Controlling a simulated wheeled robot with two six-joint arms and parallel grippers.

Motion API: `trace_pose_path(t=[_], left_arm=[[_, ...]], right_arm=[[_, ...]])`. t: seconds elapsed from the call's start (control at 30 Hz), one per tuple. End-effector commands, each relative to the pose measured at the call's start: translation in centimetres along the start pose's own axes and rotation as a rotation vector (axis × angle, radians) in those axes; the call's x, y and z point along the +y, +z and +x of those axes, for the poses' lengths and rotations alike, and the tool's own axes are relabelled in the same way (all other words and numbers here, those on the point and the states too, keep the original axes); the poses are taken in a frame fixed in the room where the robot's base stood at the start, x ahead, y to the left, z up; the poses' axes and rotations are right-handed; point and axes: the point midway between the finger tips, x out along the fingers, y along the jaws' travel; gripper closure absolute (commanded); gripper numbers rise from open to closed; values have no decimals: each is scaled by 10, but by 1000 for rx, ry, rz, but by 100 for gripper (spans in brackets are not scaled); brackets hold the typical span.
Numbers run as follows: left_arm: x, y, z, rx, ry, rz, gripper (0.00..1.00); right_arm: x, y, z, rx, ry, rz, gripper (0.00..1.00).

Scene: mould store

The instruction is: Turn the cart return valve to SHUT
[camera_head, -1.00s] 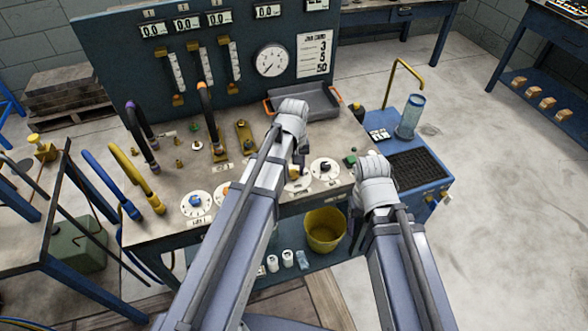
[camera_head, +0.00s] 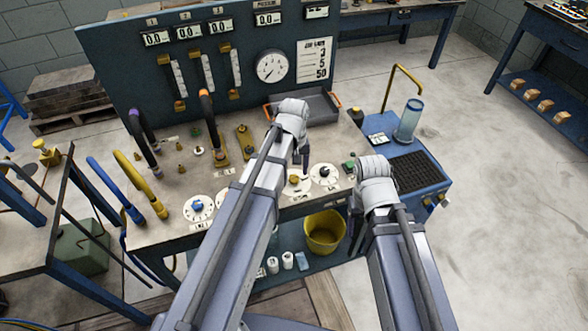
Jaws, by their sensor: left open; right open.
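The blue cart (camera_head: 440,168) stands at the right end of the bench. It carries a clear cylinder (camera_head: 410,118), a bent yellow pipe (camera_head: 403,72) and a dark grate (camera_head: 415,171). Small yellow fittings (camera_head: 428,201) sit on its front side; I cannot tell which is the return valve or read its setting. My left gripper (camera_head: 304,160) points down over the bench near the dials, open, its fingertips small and partly hidden. My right gripper (camera_head: 355,222) hangs low between bench and cart, left of the yellow fittings, mostly hidden by its wrist. Neither visibly touches anything.
The bench (camera_head: 170,225) holds hoses, brass fittings, white dials (camera_head: 325,173) and a grey tray (camera_head: 318,106) before a gauge panel (camera_head: 110,65). A yellow bucket (camera_head: 324,232) stands on the lower shelf. The floor right of the cart is clear.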

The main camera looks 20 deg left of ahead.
Motion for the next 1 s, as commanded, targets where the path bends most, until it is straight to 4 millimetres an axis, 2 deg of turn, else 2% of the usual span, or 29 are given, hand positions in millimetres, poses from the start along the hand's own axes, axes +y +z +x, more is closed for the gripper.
trace_pose_path(t=[0.03, 0.33, 0.93, 1.0], left_arm=[[0, 0, -14, 0, 0, 0, 29], [0, 0, -49, 0, 0, 0, 29], [0, 0, -51, 0, 0, 0, 29], [2, 6, -51, -1, -2, 19, 29]], right_arm=[[1, 1, -14, 0, 0, 0, 34], [5, 3, -49, 0, 0, 0, 34], [5, 3, -51, 0, 0, 0, 34], [5, 3, -51, 0, 0, 0, 34]])
